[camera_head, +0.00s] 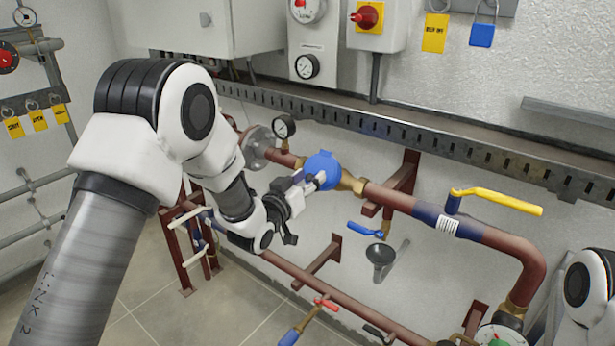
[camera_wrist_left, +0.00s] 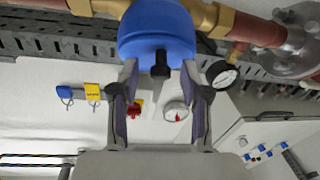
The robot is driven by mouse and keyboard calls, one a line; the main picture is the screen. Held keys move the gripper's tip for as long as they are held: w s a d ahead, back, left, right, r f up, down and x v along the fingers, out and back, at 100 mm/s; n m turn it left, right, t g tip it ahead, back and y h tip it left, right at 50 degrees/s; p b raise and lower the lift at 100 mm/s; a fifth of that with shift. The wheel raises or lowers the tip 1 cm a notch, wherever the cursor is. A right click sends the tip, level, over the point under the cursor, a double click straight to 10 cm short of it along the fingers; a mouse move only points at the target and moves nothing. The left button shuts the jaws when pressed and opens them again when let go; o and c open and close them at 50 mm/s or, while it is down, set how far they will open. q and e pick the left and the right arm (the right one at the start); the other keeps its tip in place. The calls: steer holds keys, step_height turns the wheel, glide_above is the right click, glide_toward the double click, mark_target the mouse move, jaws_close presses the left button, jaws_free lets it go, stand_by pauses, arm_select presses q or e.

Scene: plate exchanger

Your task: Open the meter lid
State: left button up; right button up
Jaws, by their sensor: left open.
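The water meter with its round blue lid (camera_head: 322,170) sits on the upper red-brown pipe, between brass fittings. The lid is shut. In the left wrist view the blue lid (camera_wrist_left: 157,32) fills the top middle, with a dark tab (camera_wrist_left: 160,64) sticking out toward me. My left gripper (camera_head: 309,186) is right in front of the meter, its fingers reaching to the lid's near side. In the left wrist view the fingers of the left gripper (camera_wrist_left: 160,74) are apart, one on each side of the tab. I cannot tell whether they touch it. My right gripper is out of view.
A pressure gauge (camera_head: 284,127) stands left of the meter. A yellow-handled valve (camera_head: 495,201) is to the right, and a blue-handled valve (camera_head: 365,230) is below. A slotted metal rail (camera_head: 420,132) runs along the wall above. Lower pipes (camera_head: 280,265) cross beneath.

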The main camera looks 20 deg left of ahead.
arm_select(q)
jaws_close()
